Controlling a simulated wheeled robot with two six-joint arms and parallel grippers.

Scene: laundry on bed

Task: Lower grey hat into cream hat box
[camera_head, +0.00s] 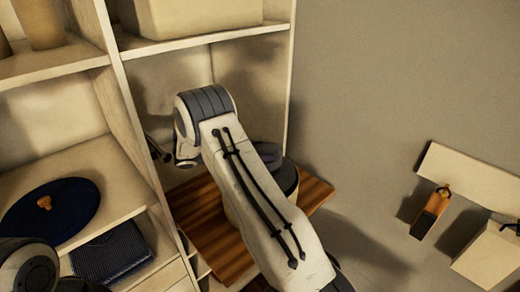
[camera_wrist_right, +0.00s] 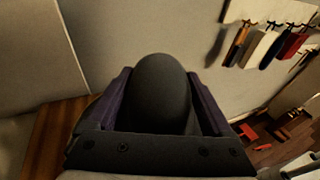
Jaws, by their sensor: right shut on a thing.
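The grey hat (camera_wrist_right: 163,85) shows in the right wrist view as a dark, smooth, rounded crown. My right gripper (camera_wrist_right: 163,100) is shut on it, with a dark purple-grey finger on each side. In the head view my right arm reaches over the wooden surface and covers most of what lies below it. A dark grey rounded shape (camera_head: 268,154) shows just beyond the arm; I cannot tell whether it is the hat.
A striped wooden surface (camera_head: 200,222) lies under my right arm. Cream shelving (camera_head: 118,100) stands on the left, holding a dark blue round item (camera_head: 62,208) and folded blue cloth (camera_head: 112,252). A wall rack (camera_head: 470,178) with hanging items is on the right. The wall between is bare.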

